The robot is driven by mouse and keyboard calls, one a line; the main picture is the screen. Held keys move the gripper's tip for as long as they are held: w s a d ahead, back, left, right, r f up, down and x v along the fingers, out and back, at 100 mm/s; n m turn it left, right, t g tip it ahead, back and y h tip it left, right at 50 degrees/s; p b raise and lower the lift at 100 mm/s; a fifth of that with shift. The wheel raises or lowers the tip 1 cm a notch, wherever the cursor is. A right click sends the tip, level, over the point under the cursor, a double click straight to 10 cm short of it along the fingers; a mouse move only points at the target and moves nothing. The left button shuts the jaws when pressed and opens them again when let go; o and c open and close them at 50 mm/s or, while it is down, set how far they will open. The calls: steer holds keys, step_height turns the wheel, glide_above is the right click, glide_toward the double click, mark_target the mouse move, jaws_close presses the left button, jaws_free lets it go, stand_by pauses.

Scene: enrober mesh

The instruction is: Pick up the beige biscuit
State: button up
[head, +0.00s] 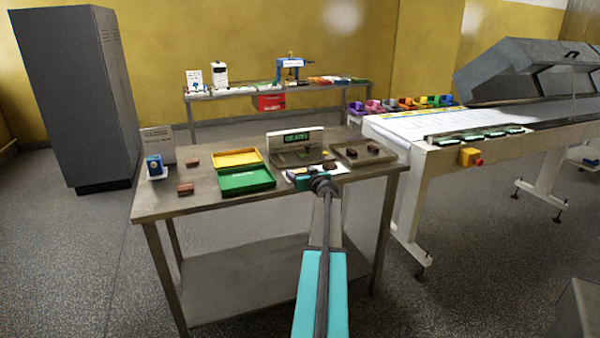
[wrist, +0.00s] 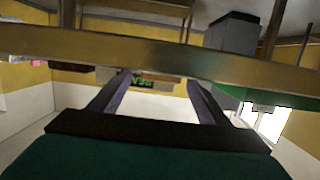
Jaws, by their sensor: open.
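I cannot make out a beige biscuit in either view. Several small brown pieces show in the head view, one of them a reddish-brown block (head: 185,189) near the table's left front edge. My gripper (head: 303,180) is over the front of the table, above a white sheet (head: 340,169), and its wrist hides part of what lies there.
The metal table (head: 205,210) carries a yellow tray (head: 238,158), a green tray (head: 247,180), a brown tray (head: 364,152) with dark pieces and a display unit (head: 296,138). A white conveyor machine (head: 430,152) stands right of it.

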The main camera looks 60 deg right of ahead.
steer(key=shift+w+d, duration=0.1)
steer(key=shift+w, duration=0.05)
steer(key=shift+c, duration=0.4)
steer(key=c, duration=0.8)
